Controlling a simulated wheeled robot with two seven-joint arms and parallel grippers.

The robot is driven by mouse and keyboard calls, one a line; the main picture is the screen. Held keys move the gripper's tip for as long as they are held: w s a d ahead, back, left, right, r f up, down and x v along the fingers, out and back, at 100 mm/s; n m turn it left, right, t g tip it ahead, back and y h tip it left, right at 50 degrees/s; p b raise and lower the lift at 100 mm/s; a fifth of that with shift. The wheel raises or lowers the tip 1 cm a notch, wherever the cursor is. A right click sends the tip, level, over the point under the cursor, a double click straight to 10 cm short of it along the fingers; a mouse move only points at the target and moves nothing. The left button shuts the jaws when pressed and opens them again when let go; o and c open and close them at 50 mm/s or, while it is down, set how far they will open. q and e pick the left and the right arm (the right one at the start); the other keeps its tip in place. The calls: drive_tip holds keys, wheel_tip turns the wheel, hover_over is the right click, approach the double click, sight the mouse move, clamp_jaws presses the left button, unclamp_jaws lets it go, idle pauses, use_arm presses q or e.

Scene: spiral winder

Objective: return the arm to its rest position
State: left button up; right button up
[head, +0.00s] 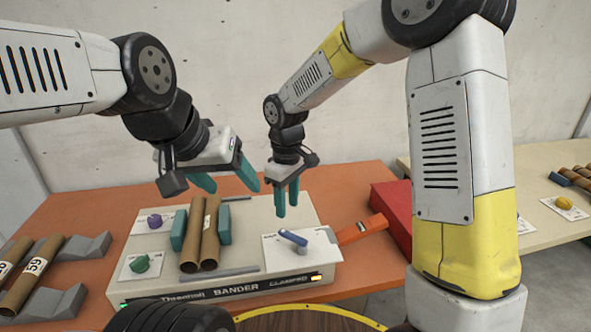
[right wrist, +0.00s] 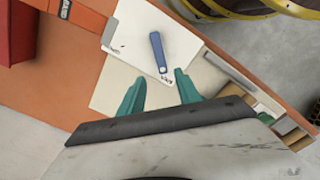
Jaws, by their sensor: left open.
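My left gripper (head: 230,187) is open and empty, above the back of the beige bander machine (head: 280,215). My right gripper (head: 287,208) hangs with its fingers down above the machine's right part, apart and empty. In the right wrist view its teal fingers (right wrist: 160,79) have a clear gap between them. The blue lever (head: 293,237) lies on a white plate (head: 325,250) in front of the right gripper. In the right wrist view the lever (right wrist: 158,52) is just beyond the fingertips, and nothing is held.
Two brown tubes (head: 201,240) rest side by side between teal clamp blocks (head: 178,230). Purple (head: 154,221) and green (head: 139,263) knobs sit at left. More tubes (head: 32,275) lie on grey racks (head: 85,247). A red box (head: 392,210) stands right; an orange part (head: 363,229) sits beside it.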

drive_tip(key=s+d+r+m+t, duration=0.1)
drive_tip(key=s+d+r+m, duration=0.2)
drive_tip(key=d+r, duration=0.5)
drive_tip(key=s+d+r+m+t+y, duration=0.1)
drive_tip(key=s+d+r+m+t, duration=0.1)
drive_tip(key=s+d+r+m, duration=0.2)
drive_tip(key=s+d+r+m+t+y, duration=0.1)
drive_tip(key=s+d+r+m+t, duration=0.2)
drive_tip(key=s+d, duration=0.5)
drive_tip(key=shift+s+r+m, duration=0.7)
drive_tip(key=shift+s+r, duration=0.15)
drive_tip(key=shift+s, duration=0.05)
